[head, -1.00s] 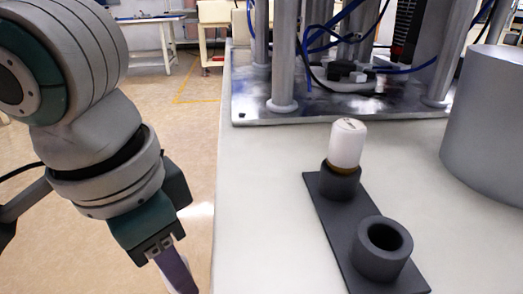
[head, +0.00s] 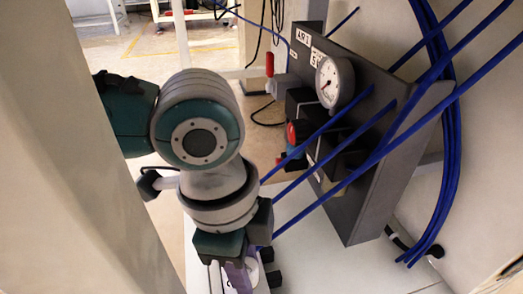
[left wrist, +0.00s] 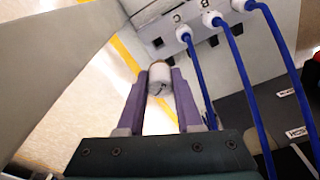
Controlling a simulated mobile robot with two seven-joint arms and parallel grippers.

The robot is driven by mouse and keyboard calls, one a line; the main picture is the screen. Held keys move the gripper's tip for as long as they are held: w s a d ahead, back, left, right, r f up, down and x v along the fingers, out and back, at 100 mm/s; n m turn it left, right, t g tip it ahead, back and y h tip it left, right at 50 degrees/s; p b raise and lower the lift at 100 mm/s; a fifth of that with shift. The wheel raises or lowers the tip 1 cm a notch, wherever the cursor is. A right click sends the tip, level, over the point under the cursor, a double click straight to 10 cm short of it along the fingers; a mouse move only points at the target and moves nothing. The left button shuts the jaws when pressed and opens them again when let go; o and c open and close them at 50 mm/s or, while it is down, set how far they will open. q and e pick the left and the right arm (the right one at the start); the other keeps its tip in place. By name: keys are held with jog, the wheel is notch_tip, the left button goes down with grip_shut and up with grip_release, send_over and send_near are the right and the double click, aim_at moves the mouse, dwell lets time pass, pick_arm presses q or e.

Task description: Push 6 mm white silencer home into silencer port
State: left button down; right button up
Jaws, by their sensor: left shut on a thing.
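My left gripper (left wrist: 160,90) is shut on a white silencer (left wrist: 161,82), a short white cylinder with a brownish far end, held between the two purple fingers. In the head view my left gripper (head: 243,280) points down at the bottom edge, its fingers partly cut off. In the left wrist view a pale valve block (left wrist: 215,55) lies beyond the silencer, with ports lettered C and B and a small dark opening left of them. I cannot tell whether that opening is the silencer port. The silencer's far end appears apart from the block. My right gripper is not in view.
Blue tubes (left wrist: 232,60) run from the block, right of the gripper. In the head view, blue tubes (head: 335,125) cross close to the right of my left arm. A dark panel (head: 375,165) carries a pressure gauge (head: 334,82). A pale post (head: 75,150) stands at the left.

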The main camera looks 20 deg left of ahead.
pick_arm(q)
jog(key=shift+d+f+m, duration=0.25)
jog(key=shift+f+m, duration=0.05)
jog(key=shift+f, duration=0.2)
jog(key=shift+a+f+b, duration=0.1)
jog(key=shift+f+b, duration=0.55)
jog(key=shift+b, duration=0.3)
notch_tip(320, 180, down, 4)
jog(key=b, duration=0.4)
jog(key=shift+r+b, duration=0.1)
jog(key=shift+b, duration=0.2)
jog(key=shift+f+b, duration=0.3)
jog(key=shift+f, duration=0.5)
jog(key=shift+p, duration=0.4)
jog(key=shift+f+p, duration=0.2)
jog(key=shift+p, duration=0.4)
jog(key=shift+f+b, duration=0.75)
jog(key=shift+f, duration=0.5)
dwell(0.3)
